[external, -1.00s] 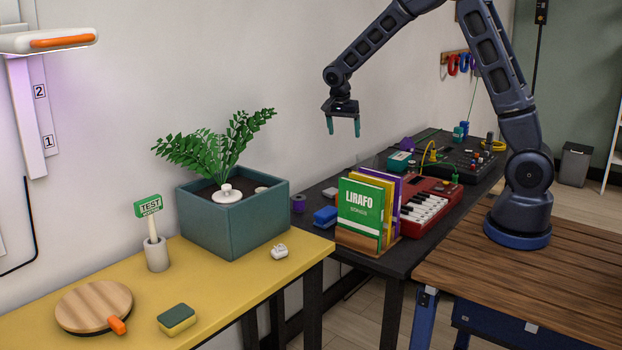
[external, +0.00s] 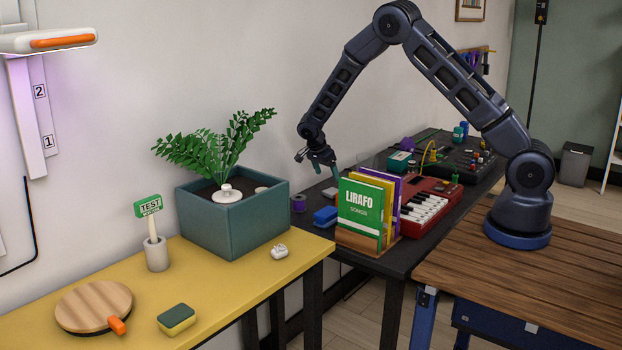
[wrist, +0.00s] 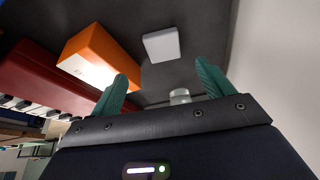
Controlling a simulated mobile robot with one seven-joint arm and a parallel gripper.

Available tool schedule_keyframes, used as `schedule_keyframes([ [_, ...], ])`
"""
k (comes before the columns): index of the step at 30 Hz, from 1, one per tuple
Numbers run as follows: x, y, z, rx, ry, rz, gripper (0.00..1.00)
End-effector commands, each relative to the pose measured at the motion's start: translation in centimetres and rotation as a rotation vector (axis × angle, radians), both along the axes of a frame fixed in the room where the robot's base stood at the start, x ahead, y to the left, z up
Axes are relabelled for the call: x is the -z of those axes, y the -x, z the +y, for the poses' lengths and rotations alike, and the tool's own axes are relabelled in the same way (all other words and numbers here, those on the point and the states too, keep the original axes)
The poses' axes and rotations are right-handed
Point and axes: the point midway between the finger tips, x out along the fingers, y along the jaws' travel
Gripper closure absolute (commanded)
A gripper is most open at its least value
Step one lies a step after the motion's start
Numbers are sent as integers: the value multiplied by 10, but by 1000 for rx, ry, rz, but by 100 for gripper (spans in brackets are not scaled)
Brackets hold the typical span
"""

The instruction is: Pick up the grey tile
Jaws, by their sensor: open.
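A flat, light grey square tile (wrist: 161,45) lies on the dark table in the wrist view, ahead of the fingertips and roughly centred between them. In the external view the tile (external: 329,193) is a small grey shape on the dark table behind the books. My gripper (external: 327,171) is above the tile there, tilted, with its teal fingers pointing down. In the wrist view my gripper (wrist: 160,80) is open, with nothing between the fingers and a gap to the tile.
An orange block (wrist: 97,52) stands close left of the tile in the wrist view, beside the red keyboard (wrist: 40,82). The wall (wrist: 272,70) is close on the right.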

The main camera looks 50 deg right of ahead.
Motion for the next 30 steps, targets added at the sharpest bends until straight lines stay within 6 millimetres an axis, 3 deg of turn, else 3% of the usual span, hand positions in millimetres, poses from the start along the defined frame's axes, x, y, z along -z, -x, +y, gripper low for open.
schedule_keyframes([
  [4, 21, 2, -9, -1, 1, 3, 20],
  [13, 40, 1, -16, -1, 0, 1, 20],
  [21, 73, -1, -29, 0, -1, 2, 20],
  [30, 79, -1, -32, -3, -1, 0, 20],
])
